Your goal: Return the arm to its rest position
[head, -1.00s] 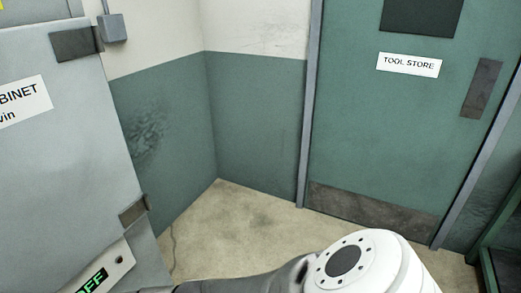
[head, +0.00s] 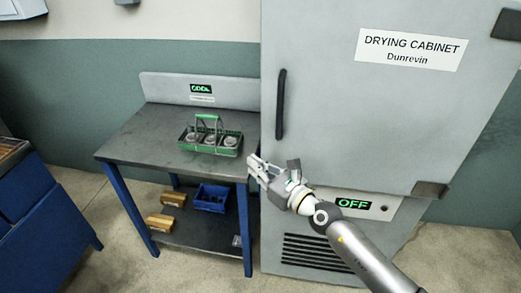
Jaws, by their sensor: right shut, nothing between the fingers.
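My right gripper (head: 262,172) is in front of the lower left part of the drying cabinet (head: 350,110), near the right end of the bench. Its arm comes in from the lower right. The gripper is shut and empty. My left gripper is out of view.
A metal bench (head: 150,140) with blue legs carries a green wire basket (head: 228,143) holding several round grey items. Its lower shelf has a blue bin (head: 210,198) and tan blocks (head: 173,199). A blue cabinet (head: 30,205) stands at left. Floor between is clear.

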